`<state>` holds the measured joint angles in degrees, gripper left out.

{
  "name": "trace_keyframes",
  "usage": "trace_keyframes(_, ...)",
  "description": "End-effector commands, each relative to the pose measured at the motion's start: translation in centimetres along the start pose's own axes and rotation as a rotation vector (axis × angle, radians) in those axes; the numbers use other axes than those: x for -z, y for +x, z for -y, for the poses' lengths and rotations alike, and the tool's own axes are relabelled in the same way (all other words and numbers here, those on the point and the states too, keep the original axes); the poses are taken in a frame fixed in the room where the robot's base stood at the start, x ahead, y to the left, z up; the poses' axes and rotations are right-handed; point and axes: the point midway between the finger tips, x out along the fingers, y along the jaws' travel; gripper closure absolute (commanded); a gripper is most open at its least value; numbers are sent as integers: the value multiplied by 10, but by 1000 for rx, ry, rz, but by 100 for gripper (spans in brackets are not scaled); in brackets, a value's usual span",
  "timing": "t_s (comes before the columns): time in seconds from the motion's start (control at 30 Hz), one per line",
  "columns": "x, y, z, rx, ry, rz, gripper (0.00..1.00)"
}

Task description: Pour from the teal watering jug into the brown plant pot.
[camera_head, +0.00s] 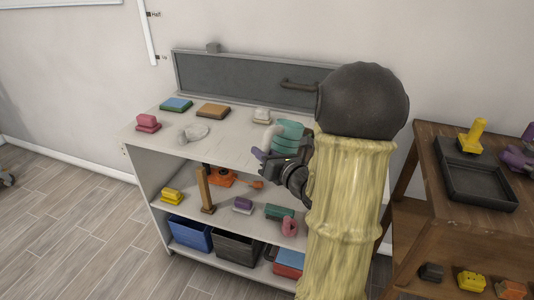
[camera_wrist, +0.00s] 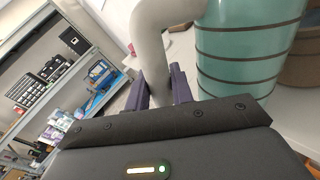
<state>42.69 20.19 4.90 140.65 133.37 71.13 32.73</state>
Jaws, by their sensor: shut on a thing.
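The teal watering jug (camera_head: 287,136) is at the right part of the white rack's top, partly hidden by my arm. In the wrist view the jug (camera_wrist: 240,45) shows as a teal body with dark bands and a pale grey handle (camera_wrist: 154,40). My gripper (camera_wrist: 160,88) is shut on this handle, one dark finger on each side; it also shows in the head view (camera_head: 264,156). I cannot tell whether the jug's base touches the top. The brown plant pot (camera_wrist: 301,60) shows at the right edge of the wrist view, partly behind the jug. My arm seems to hide it in the head view.
The white rack top (camera_head: 222,152) holds a green-blue block (camera_head: 176,104), a brown block (camera_head: 213,111), a pink item (camera_head: 148,123) and a pale dish (camera_head: 197,131) at its left. A grey back panel (camera_head: 240,76) stands behind. A wooden stand (camera_head: 440,190) with a black tray (camera_head: 474,184) is at right.

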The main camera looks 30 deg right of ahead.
Motion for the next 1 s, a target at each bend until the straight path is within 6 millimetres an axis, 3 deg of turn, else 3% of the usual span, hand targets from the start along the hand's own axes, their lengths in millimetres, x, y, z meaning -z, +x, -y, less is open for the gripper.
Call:
trace_keyframes(0.8,-52,-4,-19,0,-3,2,100)
trace_keyframes(1.0,-53,-4,-19,0,-2,2,100)
